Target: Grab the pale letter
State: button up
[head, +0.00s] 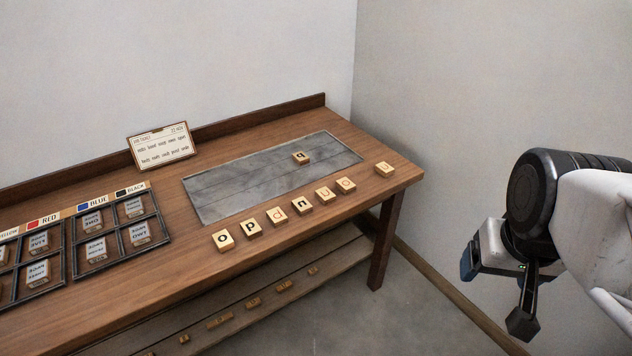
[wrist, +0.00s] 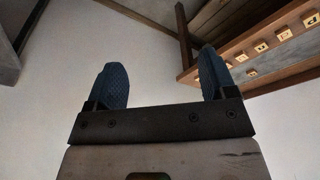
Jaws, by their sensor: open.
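Wooden letter blocks lie in a slanting row along the front of the table. From left to right come a dark block (head: 223,240), another dark block (head: 251,229), a reddish d (head: 277,216), and two dark blocks (head: 300,205) (head: 324,194). Then come a block with a faint, pale orange letter (head: 346,185) and, apart near the right end, another faint tan letter (head: 384,168). Which of these two is paler is hard to tell. A dark-lettered block (head: 301,158) sits on the grey plate. My gripper (head: 494,292) is open and empty, off the table to the right; its blue fingers (wrist: 160,66) are spread.
The grey metal plate (head: 225,197) lies on the wooden table (head: 185,258). A printed card (head: 162,146) leans at the back. Dark divided trays (head: 112,240) with colour labels are at left. A lower shelf (head: 235,333) holds several small blocks. The wall is close behind.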

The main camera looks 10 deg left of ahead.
jog(key=w+a+n, duration=0.1)
jog(key=w+a, duration=0.2)
jog(key=w, duration=0.4)
jog(key=w+a+n, duration=0.2)
jog(key=w+a, duration=0.1)
jog(key=w, duration=0.4)
jog(key=n+g, duration=0.3)
jog(key=n, duration=0.3)
send_over(303, 204)
jog(key=f, duration=2.3)
jog(key=shift+d, duration=0.25)
jog(key=shift+a+f, duration=0.2)
jog(key=shift+a, duration=0.05)
jog(key=shift+f, duration=0.1)
jog(key=shift+f, duration=1.15)
